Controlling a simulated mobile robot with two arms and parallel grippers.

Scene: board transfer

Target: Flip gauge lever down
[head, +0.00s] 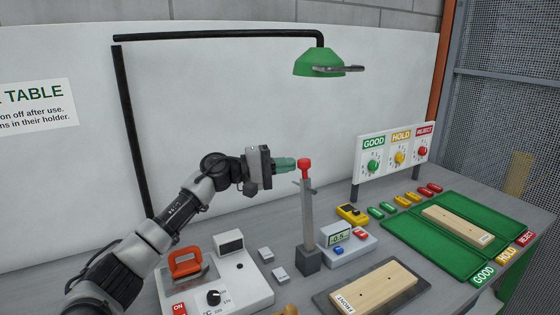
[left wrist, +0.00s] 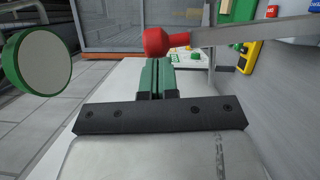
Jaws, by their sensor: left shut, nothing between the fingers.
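The gauge lever shows as a red knob (head: 305,167) at the top of an upright grey post (head: 309,215). The post rises from a dark block beside the gauge's display box (head: 346,241), which reads about 0.5. My left gripper (head: 293,164) is shut and empty, with its green fingertips just left of the red knob at nearly the same height. In the left wrist view the shut green fingers (left wrist: 155,62) point at the red knob (left wrist: 156,42), just beyond their tips. I cannot tell whether they touch it. My right gripper is not in view.
A wooden board (head: 368,288) lies on a dark plate at the front. Another board (head: 450,227) lies on the green tray (head: 408,236) at right. A GOOD/HOLD/REJECT dial panel (head: 388,157) stands behind. A white unit with an orange handle (head: 186,264) is at left. A green lamp (head: 310,65) hangs overhead.

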